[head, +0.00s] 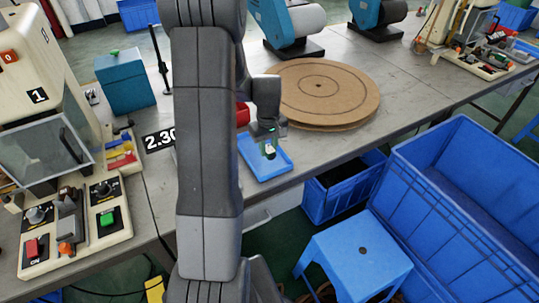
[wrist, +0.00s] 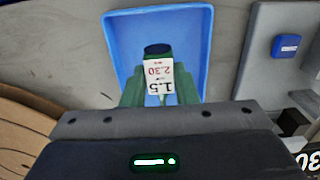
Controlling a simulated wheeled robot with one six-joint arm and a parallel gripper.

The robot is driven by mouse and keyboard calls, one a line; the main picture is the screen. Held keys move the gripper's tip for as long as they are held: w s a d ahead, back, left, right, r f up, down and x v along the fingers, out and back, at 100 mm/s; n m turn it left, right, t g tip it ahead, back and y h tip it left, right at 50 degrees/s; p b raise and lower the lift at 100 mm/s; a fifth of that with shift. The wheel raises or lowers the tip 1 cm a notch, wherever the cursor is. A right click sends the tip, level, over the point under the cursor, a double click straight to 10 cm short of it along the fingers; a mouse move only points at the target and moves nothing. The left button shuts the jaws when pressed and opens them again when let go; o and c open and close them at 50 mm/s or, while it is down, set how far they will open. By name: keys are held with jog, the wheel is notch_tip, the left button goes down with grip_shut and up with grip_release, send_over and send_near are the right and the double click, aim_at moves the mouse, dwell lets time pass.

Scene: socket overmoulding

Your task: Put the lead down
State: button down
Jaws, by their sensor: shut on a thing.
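My gripper (head: 269,143) is over the blue tray (head: 247,150) on the workbench. In the wrist view its green fingers (wrist: 159,88) are shut on the lead (wrist: 160,76). The lead carries a white tag printed "2.30" and "1.5" and has a dark round end. The blue tray (wrist: 203,45) lies behind the lead in this view. In the head view the lead is small and mostly hidden by my gripper. I cannot tell whether it touches the tray floor.
A round brown turntable (head: 345,90) is right of the tray. A moulding machine (head: 40,130) with buttons stands left. A red bin (head: 243,113) is close behind my gripper. A blue stool (head: 355,255) and crates (head: 450,190) stand in front of the bench.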

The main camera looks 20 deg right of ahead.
jog(key=shift+f, duration=1.85)
jog(key=shift+f, duration=0.25)
jog(key=c, duration=1.1)
grip_release()
jog(key=shift+c, duration=0.2)
jog(key=shift+r, duration=0.1)
notch_tip(320, 180, up, 12)
jog(key=shift+r, duration=0.15)
